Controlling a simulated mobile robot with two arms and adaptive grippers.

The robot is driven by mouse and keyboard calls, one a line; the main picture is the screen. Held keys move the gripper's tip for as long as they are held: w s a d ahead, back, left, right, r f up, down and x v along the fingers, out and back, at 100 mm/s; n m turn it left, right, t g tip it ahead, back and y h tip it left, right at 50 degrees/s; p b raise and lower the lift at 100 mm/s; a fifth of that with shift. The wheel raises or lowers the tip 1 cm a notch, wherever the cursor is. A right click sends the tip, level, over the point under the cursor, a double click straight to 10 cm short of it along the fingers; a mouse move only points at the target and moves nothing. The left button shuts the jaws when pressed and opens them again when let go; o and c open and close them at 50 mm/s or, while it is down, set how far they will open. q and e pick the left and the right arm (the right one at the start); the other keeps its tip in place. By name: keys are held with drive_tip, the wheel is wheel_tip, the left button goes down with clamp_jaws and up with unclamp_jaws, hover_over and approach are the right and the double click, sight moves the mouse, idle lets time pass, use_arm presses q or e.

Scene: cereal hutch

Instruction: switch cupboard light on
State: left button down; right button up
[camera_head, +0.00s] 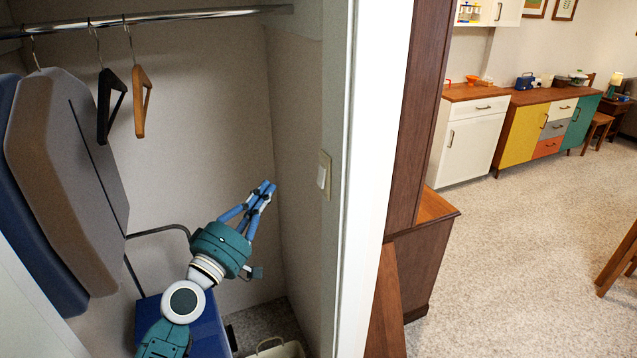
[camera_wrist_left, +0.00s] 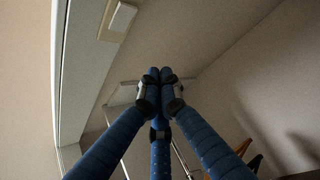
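The light switch (camera_head: 323,175) is a small white rocker on a beige plate, on the cupboard's inner right wall near the door frame. It also shows at the top of the left wrist view (camera_wrist_left: 122,17). My left gripper (camera_head: 266,188) is inside the cupboard, left of the switch and apart from it. Its blue fingers (camera_wrist_left: 160,75) are drawn together at the tips, with nothing seen between them. Whether the switch is on or off I cannot tell. My right gripper is in neither view.
A clothes rail (camera_head: 170,17) crosses the cupboard top with a black hanger (camera_head: 108,105) and a wooden hanger (camera_head: 141,100). A blue box (camera_head: 205,325) and a beige basket (camera_head: 278,349) are low down. The white door frame (camera_head: 375,150) bounds the opening.

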sight(321, 176)
use_arm(q)
drive_tip(key=w+d+f, duration=0.1)
drive_tip(key=w+d, duration=0.1)
drive_tip(key=d, duration=0.6)
drive_tip(key=shift+w+d, duration=0.2)
drive_tip(key=shift+w, duration=0.2)
drive_tip(key=shift+d+f, duration=0.1)
idle(1.1)
drive_tip(key=shift+w+d+b, duration=0.1)
drive_tip(key=shift+d+b, duration=0.15)
drive_tip(key=shift+b, duration=0.05)
drive_tip(key=shift+w+d, duration=0.1)
drive_tip(key=shift+d, duration=0.2)
idle(0.7)
drive_tip(key=shift+s+a, duration=0.25)
drive_tip(key=shift+a, duration=0.5)
